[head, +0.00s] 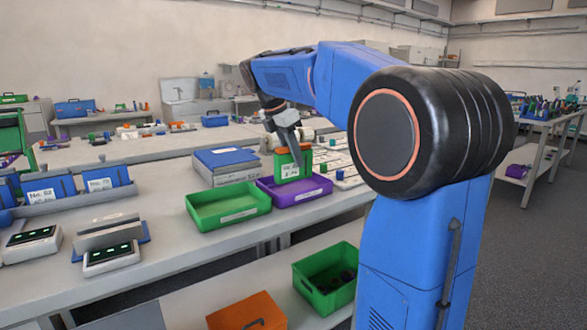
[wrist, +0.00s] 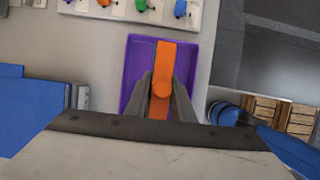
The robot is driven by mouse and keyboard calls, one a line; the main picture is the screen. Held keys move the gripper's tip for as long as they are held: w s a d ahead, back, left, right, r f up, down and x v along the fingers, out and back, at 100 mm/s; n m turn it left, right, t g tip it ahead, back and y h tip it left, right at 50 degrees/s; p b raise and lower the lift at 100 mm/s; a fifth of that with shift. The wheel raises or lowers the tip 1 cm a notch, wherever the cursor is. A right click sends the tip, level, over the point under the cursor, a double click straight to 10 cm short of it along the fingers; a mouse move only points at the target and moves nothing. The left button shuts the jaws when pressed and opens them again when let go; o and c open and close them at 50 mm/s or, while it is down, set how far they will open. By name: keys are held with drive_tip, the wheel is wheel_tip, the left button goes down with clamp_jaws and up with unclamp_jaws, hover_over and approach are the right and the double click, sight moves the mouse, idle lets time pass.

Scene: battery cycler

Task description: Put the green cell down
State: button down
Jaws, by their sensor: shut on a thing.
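The green cell (head: 289,165) has an orange top and a white label. It is upright over the inside of the purple tray (head: 312,194). I cannot tell whether its bottom touches the tray floor. My gripper (head: 291,146) points down from above and is shut on the cell near its top. In the wrist view the cell's orange top (wrist: 166,55) lies between the fingers of my gripper (wrist: 162,95), with the purple tray (wrist: 134,70) showing around it. The cell's lower body is hidden there.
A white board with several coloured pieces (head: 342,160) lies behind and to the right. Blue cells (head: 100,180) and metering devices (head: 110,257) stand farther left.

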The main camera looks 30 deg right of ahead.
sight(294, 167)
drive_tip(key=shift+f, duration=1.7)
drive_tip(key=shift+f, duration=0.15)
drive_tip(key=c, duration=1.5)
unclamp_jaws()
drive_tip(key=shift+c, duration=0.2)
drive_tip(key=v, duration=1.2)
drive_tip(key=shift+d, duration=0.1)
drive_tip(key=shift+s, duration=0.1)
drive_tip(key=s+a+f+m+t+y, duration=0.1)
drive_tip(key=s+a+f+m, duration=0.2)
drive_tip(key=s+f+m, duration=0.3)
drive_tip(key=s+a+f+m+t+y, duration=0.2)
drive_tip(key=s+a+f+m, duration=0.2)
drive_tip(key=s+f, duration=1)
drive_tip(key=s+a+f+m+t+y, duration=0.1)
drive_tip(key=s+a+f+m, duration=0.3)
drive_tip(key=s+f+m, duration=0.4)
wheel_tip(294, 167, down, 3)
drive_tip(key=shift+s+a+t+y, duration=0.15)
drive_tip(key=shift+s+t+y, duration=0.15)
drive_tip(key=shift+s, duration=0.65)
